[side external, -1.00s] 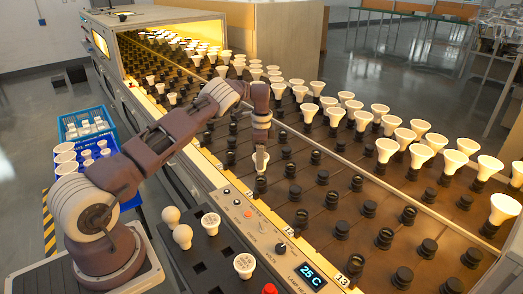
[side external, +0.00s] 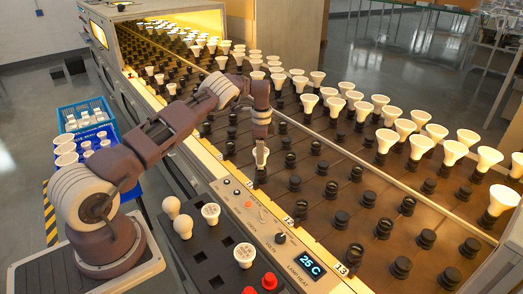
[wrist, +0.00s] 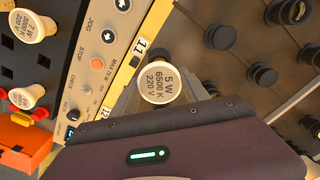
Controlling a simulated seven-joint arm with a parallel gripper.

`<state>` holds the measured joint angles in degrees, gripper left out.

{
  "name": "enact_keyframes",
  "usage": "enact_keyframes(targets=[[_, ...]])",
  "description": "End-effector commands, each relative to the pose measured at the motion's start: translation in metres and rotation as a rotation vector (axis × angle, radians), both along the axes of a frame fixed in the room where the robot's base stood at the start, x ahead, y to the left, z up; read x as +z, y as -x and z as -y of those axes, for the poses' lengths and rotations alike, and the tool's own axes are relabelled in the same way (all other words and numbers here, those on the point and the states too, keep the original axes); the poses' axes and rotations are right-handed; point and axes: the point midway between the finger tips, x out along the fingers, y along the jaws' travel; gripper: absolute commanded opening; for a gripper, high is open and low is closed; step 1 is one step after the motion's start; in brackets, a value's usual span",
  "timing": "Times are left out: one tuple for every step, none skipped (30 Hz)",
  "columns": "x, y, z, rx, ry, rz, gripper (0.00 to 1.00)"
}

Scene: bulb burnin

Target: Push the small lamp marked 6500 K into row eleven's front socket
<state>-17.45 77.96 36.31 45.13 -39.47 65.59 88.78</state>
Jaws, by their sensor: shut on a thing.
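The small lamp, a white reflector bulb marked 5 W 6500 K 220 V (wrist: 160,86), shows its face in the wrist view, beside the row label 11 (wrist: 142,46). In the side external view the lamp (side external: 261,157) is upright at the front edge of the socket bed. My gripper (side external: 261,146) is shut on it from above. A dark socket (side external: 260,176) shows directly under the lamp. I cannot tell whether the lamp's base is inside it. In the wrist view my gripper's body hides the lower part of the picture.
A control panel (side external: 265,232) runs along the front edge. A dark tray (side external: 200,255) holds round bulbs and white lamps, with red parts nearby. Empty sockets fill the near rows; white lamps (side external: 387,138) stand in the back rows. Blue crates (side external: 90,125) stand at left.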

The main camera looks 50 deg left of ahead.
Motion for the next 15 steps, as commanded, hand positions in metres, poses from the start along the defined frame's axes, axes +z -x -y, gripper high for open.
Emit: enact_keyframes(targets=[[-0.002,0.0,0.0,0.0,0.0,0.0,0.12],[-0.002,0.0,0.0,0.0,0.0,0.0,0.12],[-0.004,0.0,0.0,0.0,0.0,0.0,0.12],[-0.004,0.0,0.0,0.0,-0.001,-0.001,0.12],[-0.005,0.0,0.0,0.0,-0.001,-0.001,0.12],[-0.007,0.0,0.0,0.0,-0.001,-0.001,0.12],[-0.008,0.0,0.0,0.0,-0.001,-0.001,0.12],[-0.009,0.0,0.0,0.0,-0.001,-0.001,0.12],[-0.01,0.0,0.0,0.0,-0.001,-0.001,0.12],[-0.011,0.0,-0.001,0.0,-0.001,-0.001,0.12],[-0.012,0.0,0.0,0.0,-0.001,-0.001,0.12],[-0.013,0.0,0.0,0.0,-0.001,-0.001,0.12],[-0.014,0.0,0.0,0.0,-0.001,-0.001,0.12],[-0.015,0.0,0.0,0.001,-0.001,-0.001,0.12],[-0.016,0.0,0.0,0.001,-0.001,-0.001,0.12]])
